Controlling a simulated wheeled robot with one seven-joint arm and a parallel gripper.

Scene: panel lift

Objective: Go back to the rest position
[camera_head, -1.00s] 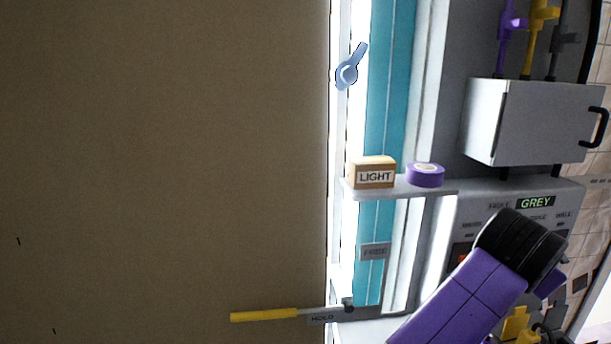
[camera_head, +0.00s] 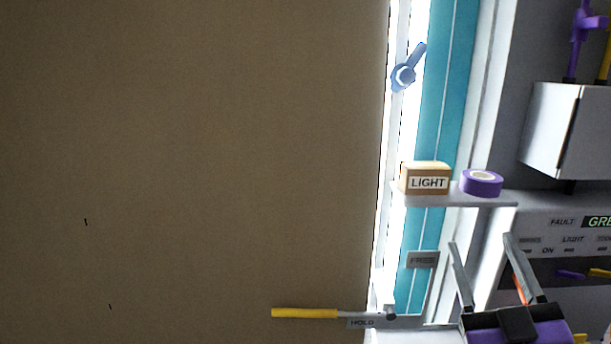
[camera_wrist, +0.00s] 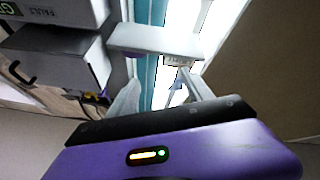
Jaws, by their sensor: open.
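My gripper (camera_head: 481,243) is at the lower right of the head view. Its two grey fingers point up and stand apart, with nothing between them. It is below the small shelf (camera_head: 450,198) and in front of the grey control panel's left side. In the wrist view the purple and black gripper body fills the bottom, and its fingers (camera_wrist: 160,88) spread apart beneath the shelf's pale plate (camera_wrist: 155,40). The rest of my arm is mostly out of view.
A lever with a yellow grip (camera_head: 304,313) sits by the HOLD label, left of my gripper; a FREE plate (camera_head: 422,260) is above it. A LIGHT box (camera_head: 426,179) and purple tape roll (camera_head: 481,182) stand on the shelf. A large brown panel (camera_head: 180,170) fills the left.

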